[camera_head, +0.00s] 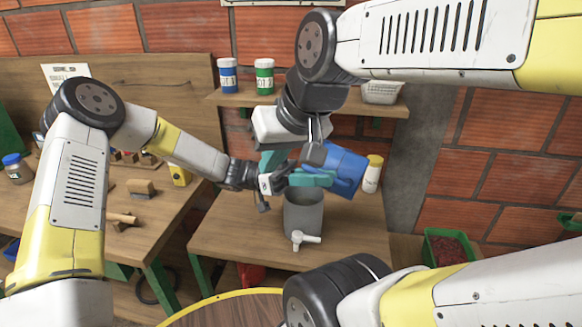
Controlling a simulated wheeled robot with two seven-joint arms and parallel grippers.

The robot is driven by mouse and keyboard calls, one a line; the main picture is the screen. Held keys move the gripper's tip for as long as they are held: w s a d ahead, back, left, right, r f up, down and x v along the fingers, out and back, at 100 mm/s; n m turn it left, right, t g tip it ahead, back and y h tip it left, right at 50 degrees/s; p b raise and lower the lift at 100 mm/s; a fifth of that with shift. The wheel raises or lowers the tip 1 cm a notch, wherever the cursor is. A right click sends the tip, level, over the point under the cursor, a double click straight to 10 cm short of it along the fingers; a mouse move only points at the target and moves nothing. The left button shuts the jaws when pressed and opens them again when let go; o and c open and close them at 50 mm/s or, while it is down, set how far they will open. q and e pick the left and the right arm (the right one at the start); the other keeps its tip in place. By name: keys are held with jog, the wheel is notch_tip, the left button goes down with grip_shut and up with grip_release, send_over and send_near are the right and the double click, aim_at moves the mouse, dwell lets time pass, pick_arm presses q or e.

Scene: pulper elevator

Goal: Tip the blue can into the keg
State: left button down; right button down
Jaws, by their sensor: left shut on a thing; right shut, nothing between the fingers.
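The blue can (345,172) is tilted above and to the right of the keg's mouth. The keg (303,215) is a grey open-topped cylinder with a white tap, standing upright on the wooden bench. My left gripper (315,178) reaches in from the left over the keg and is shut on the blue can. My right gripper (272,160) hangs from above, shut and empty, just left of and behind the can. The grippers overlap in the picture, and part of the can's left side is hidden. I cannot see what is in the can or keg.
A white bottle with a yellow cap (373,174) stands close right of the can. A shelf (240,98) behind holds a blue jar (228,75), a green jar (264,77) and a white basket (381,92). Brushes and jars occupy the left bench (185,205).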

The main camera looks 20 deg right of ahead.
aim_at(336, 185)
pick_arm(q)
jog(key=t+y, duration=0.1)
jog(key=s+d+r+t+y, duration=0.1)
jog(key=s+t+y, duration=0.1)
jog(key=t+y, duration=0.1)
jog(key=shift+d+r, duration=0.15)
jog(key=shift+d, duration=0.25)
jog(key=t+y, duration=0.1)
jog(key=f+t+y, duration=0.1)
jog(key=t+y, duration=0.1)
jog(key=t, duration=0.1)
jog(key=shift+s+d+f+m+y, duration=0.2)
jog(key=shift+f+m+y, duration=0.1)
jog(key=shift+y, duration=0.1)
jog(key=f+t+y, duration=0.1)
jog(key=w+a+f+t+y, duration=0.1)
jog(key=f+t+y, duration=0.1)
jog(key=f, duration=0.1)
jog(key=shift+w+a+t, duration=0.15)
jog(key=shift+w+t, duration=0.1)
jog(key=shift+t, duration=0.05)
jog(key=shift+s+a, duration=0.1)
jog(key=shift+s, duration=0.05)
